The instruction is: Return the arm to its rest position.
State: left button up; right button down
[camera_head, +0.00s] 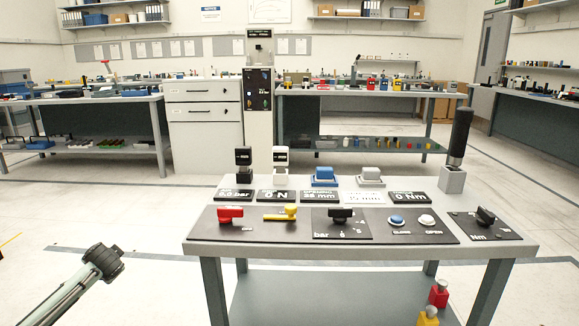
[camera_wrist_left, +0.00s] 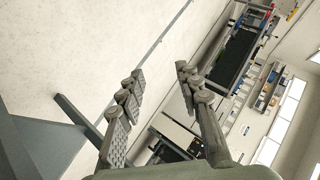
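My left gripper (camera_wrist_left: 160,75) shows in the left wrist view with its two fingers spread apart and nothing between them. Beyond the fingers are bare floor and, farther off, benches. In the head view part of my left arm (camera_head: 75,285) comes in at the lower left, over the floor and apart from the table. Its fingers cannot be made out there. My right arm and gripper are not in view.
A grey table (camera_head: 400,252) stands at the front right with a red handle (camera_head: 230,215), a yellow lever (camera_head: 281,213), dark knobs and labelled plates. A tall black handle (camera_head: 460,137) rises at its back right. The floor (camera_head: 110,210) left of it is clear.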

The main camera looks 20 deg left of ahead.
pick_arm(q)
jog(key=s+d+f+h, duration=0.2)
jog(key=s+d+f, duration=0.2)
jog(key=d+f, duration=0.7)
jog(key=s+d+f+g+h, duration=0.1)
jog(key=s+d+f+h, duration=0.1)
jog(key=s+d+f, duration=0.3)
jog(key=s+d+f+g+h, duration=0.1)
jog(key=s+d+f, duration=0.3)
jog(key=s+d, duration=0.4)
jog(key=s+d+f+g+h, duration=0.1)
jog(key=s+d+f+h, duration=0.2)
jog(key=d, duration=1.1)
jog(key=s+f, duration=0.2)
jog(key=s, duration=0.2)
jog(key=shift+f, duration=0.35)
jog(key=shift+s+d, duration=0.1)
